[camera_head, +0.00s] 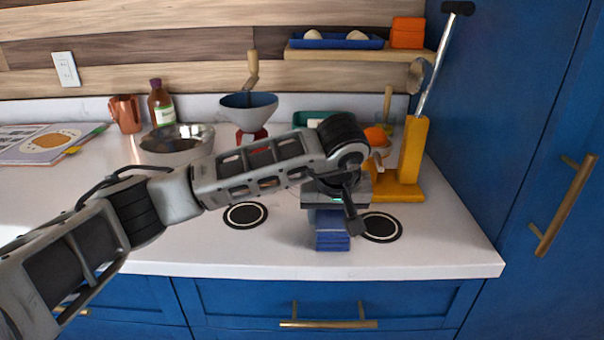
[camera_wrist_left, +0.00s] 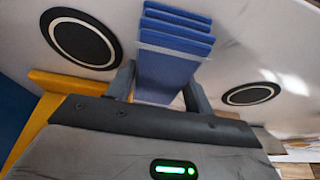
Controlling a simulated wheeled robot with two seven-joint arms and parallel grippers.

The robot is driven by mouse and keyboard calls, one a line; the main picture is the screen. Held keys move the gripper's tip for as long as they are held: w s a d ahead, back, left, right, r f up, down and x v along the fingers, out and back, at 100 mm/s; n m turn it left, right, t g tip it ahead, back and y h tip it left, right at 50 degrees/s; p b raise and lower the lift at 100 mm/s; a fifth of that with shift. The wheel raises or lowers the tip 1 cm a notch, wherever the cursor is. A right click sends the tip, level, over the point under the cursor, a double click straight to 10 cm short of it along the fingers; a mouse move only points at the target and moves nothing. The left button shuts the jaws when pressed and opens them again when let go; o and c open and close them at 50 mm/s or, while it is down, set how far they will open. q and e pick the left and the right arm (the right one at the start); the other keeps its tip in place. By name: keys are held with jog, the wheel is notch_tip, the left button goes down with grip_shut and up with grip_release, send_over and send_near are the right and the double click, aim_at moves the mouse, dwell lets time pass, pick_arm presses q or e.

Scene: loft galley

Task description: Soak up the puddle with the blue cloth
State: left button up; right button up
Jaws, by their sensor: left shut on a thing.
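The blue cloth (camera_head: 332,240) is a folded, layered pad near the counter's front edge, between two dark round discs. My left gripper (camera_head: 333,211) points down over it and is shut on it. In the left wrist view the cloth (camera_wrist_left: 176,48) sticks out from between the two fingers of the left gripper (camera_wrist_left: 160,88). I cannot tell whether the cloth touches the counter. I cannot clearly make out the puddle; my left arm hides part of the counter behind the gripper. My right gripper is out of view.
Black discs (camera_head: 245,215) and (camera_head: 381,227) lie flat on the white counter (camera_head: 120,235). A yellow stand (camera_head: 412,155) with a tall tool is at right, beside the blue cabinet. A metal bowl (camera_head: 177,146), copper mug (camera_head: 126,114) and bottle (camera_head: 161,105) stand behind my arm. The front left counter is clear.

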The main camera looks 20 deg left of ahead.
pick_arm(q)
notch_tip(320, 180, up, 2)
jog(key=shift+a+r, duration=0.1)
jog(key=shift+r, duration=0.15)
jog(key=shift+r+p, duration=1.85)
jog(key=shift+r, duration=0.85)
